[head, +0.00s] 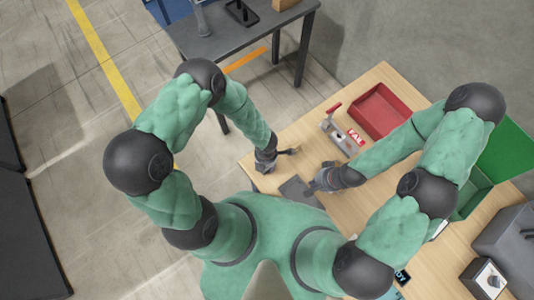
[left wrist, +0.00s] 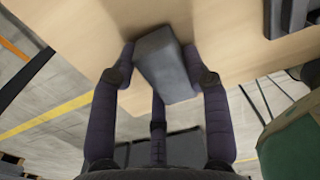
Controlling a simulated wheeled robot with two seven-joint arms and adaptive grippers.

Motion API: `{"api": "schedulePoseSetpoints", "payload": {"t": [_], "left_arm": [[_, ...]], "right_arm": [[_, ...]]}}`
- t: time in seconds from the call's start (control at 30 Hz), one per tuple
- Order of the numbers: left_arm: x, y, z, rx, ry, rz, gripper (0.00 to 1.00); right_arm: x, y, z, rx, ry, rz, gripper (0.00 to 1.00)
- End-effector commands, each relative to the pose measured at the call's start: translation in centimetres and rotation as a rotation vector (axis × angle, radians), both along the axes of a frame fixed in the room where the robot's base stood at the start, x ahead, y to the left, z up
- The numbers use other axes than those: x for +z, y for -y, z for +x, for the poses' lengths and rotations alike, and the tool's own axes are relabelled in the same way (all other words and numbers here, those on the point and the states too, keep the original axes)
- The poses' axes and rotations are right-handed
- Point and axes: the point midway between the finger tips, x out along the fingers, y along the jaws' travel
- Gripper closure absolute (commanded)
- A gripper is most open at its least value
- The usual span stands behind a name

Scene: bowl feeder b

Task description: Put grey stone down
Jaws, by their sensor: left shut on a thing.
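The grey stone (left wrist: 166,66) is a plain grey block in the left wrist view, between the dark fingers of my left gripper (left wrist: 162,58). The gripper is shut on it, with the wooden table top behind it. In the head view my left gripper (head: 280,155) is over the table's left edge region, and I cannot clearly make out the stone there. My right gripper (head: 316,182) is low over the table, to the right of the left one. Its fingers are too small and dark to tell open from shut.
A flat dark grey plate (head: 300,192) lies on the wooden table (head: 400,80) between and below the grippers. Behind stand a red-handled clamp fixture (head: 335,125) and a red tray (head: 380,111). A green bin (head: 472,195) and grey machine (head: 512,242) are at right.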

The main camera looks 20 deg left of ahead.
Motion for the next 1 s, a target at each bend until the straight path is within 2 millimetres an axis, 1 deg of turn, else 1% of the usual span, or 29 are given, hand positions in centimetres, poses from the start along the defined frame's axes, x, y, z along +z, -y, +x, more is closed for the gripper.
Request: {"api": "schedulePoseSetpoints", "payload": {"t": [0.17,0.2,0.27,0.6,0.73,0.87,1.0], "left_arm": [[-0.5,0.0,0.0,0.001,0.000,0.000,0.88],[-0.4,0.0,0.0,0.001,0.000,0.000,0.44],[-0.3,0.0,0.0,0.001,0.000,0.000,0.29],[-0.3,0.0,0.0,0.000,0.000,0.000,0.29],[0.2,0.0,0.0,0.000,0.000,0.000,0.29],[2.4,0.0,0.1,-0.001,0.001,0.000,0.29],[5.4,0.0,0.1,-0.001,0.001,0.000,0.29]], "right_arm": [[-0.5,0.0,0.0,0.000,0.001,0.000,1.00],[-0.4,0.0,0.0,0.000,0.000,0.000,1.00],[-0.3,0.0,0.0,0.000,0.000,0.000,1.00],[-0.3,0.0,0.0,0.000,0.000,0.000,1.00],[0.2,0.0,0.0,0.000,0.000,0.000,1.00],[1.2,0.0,0.0,0.000,0.000,0.000,1.00],[2.6,0.0,0.0,0.000,0.000,0.000,1.00]]}}
